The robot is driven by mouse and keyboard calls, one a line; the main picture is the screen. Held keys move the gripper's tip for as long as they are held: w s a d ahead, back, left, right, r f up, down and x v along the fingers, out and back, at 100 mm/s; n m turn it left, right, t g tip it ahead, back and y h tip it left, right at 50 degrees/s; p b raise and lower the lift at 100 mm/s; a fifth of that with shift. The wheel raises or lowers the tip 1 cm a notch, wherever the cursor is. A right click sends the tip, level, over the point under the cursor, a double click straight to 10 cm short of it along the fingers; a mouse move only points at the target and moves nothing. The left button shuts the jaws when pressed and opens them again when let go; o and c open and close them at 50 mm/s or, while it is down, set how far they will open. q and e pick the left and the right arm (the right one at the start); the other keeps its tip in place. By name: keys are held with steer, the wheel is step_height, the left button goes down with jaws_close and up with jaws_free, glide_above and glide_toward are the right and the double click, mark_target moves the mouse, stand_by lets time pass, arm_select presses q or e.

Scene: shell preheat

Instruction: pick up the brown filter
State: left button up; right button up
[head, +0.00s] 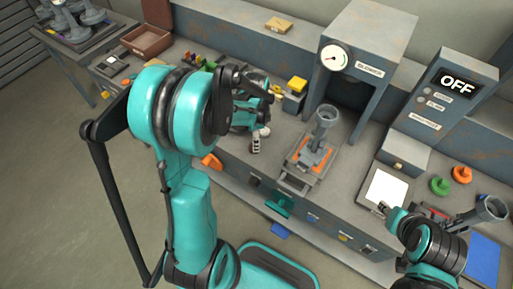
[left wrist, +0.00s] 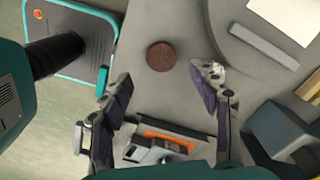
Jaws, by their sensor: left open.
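The brown filter (left wrist: 161,56) is a small round disc lying flat on the grey bench in the left wrist view. My left gripper (left wrist: 163,92) is open and empty, with one finger to each side below the disc in the picture; neither finger touches it. In the head view my left gripper (head: 258,140) is over the bench, partly covered by my own arm, and I cannot make out the filter there. My right gripper (head: 388,209) is by the white panel at the lower right; its fingers are too small to read.
A box marked OFF (head: 445,95) is further right. Bench around the filter is clear.

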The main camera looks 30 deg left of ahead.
arm_select(q)
steer(key=f, duration=0.1)
steer(key=f+b, duration=0.1)
steer(key=f, duration=0.1)
steer(key=f+b, duration=0.1)
steer(key=f, duration=0.1)
steer(key=shift+w+a, duration=0.1)
steer(key=shift+a, duration=0.2)
steer(key=shift+r, duration=0.1)
steer(key=shift+c, duration=0.3)
steer(key=c, duration=0.9)
